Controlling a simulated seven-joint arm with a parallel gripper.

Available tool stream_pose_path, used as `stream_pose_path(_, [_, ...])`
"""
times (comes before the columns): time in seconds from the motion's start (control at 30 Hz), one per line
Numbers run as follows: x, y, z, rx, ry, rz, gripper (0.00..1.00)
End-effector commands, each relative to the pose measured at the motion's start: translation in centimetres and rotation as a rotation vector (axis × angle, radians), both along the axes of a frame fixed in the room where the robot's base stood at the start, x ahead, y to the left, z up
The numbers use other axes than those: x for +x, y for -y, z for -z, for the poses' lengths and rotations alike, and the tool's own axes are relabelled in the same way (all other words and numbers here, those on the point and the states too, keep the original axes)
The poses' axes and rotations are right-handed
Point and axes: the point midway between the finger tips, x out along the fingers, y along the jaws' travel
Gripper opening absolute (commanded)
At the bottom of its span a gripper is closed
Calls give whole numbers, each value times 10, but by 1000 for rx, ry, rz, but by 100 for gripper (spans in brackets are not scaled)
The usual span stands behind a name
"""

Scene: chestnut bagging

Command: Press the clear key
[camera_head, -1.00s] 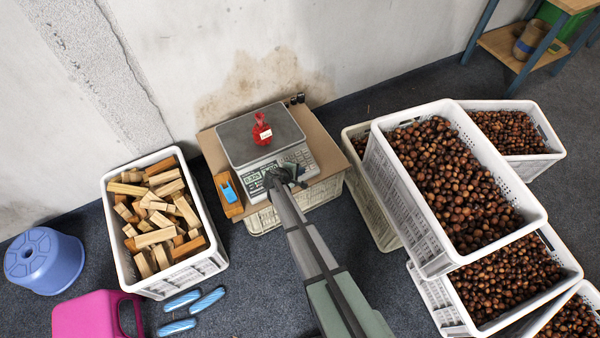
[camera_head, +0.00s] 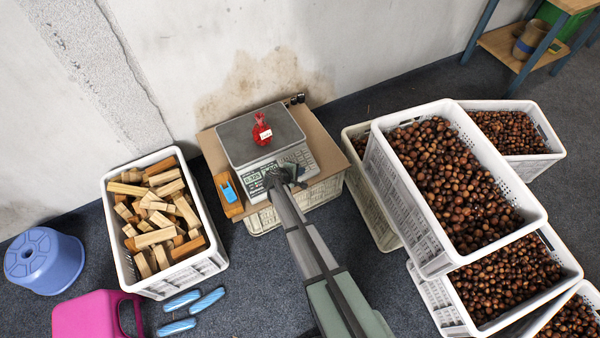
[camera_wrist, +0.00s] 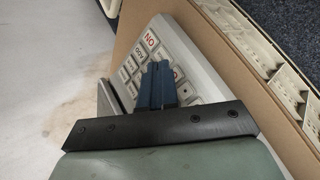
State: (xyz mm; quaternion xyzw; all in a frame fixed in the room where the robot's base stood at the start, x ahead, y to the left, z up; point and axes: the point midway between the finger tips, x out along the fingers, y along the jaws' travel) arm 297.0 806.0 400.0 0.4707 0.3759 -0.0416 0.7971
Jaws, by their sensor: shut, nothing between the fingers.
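The scale (camera_head: 258,136) stands on a cardboard-topped crate by the wall, with its display and keypad facing me. A red net bag (camera_head: 262,130) with a white label sits on its pan. The keypad (camera_wrist: 138,62) shows in the wrist view with white keys, some with red lettering. I cannot pick out the clear key. My gripper (camera_wrist: 158,84) is shut, its blue-grey fingers over the keypad and hiding some keys. Whether the tips touch a key I cannot tell. In the head view my gripper (camera_head: 284,172) covers part of the scale's front.
An orange block with a blue device (camera_head: 228,188) lies left of the scale. A crate of wood blocks (camera_head: 118,238) stands further left. Crates of chestnuts (camera_head: 447,262) stand at right. The cardboard (camera_head: 334,155) right of the scale is bare.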

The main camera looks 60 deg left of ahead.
Motion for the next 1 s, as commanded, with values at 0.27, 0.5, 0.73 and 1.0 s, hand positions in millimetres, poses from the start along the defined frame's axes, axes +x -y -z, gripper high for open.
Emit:
stream_pose_path(0.27, [0,-2,6,0,0,0,0])
stream_pose_path(0.5, [0,-2,6,0,0,0,0])
stream_pose_path(0.73, [0,-2,7,0,0,0,0])
stream_pose_path(1.0, [0,-3,9,0,0,0,0])
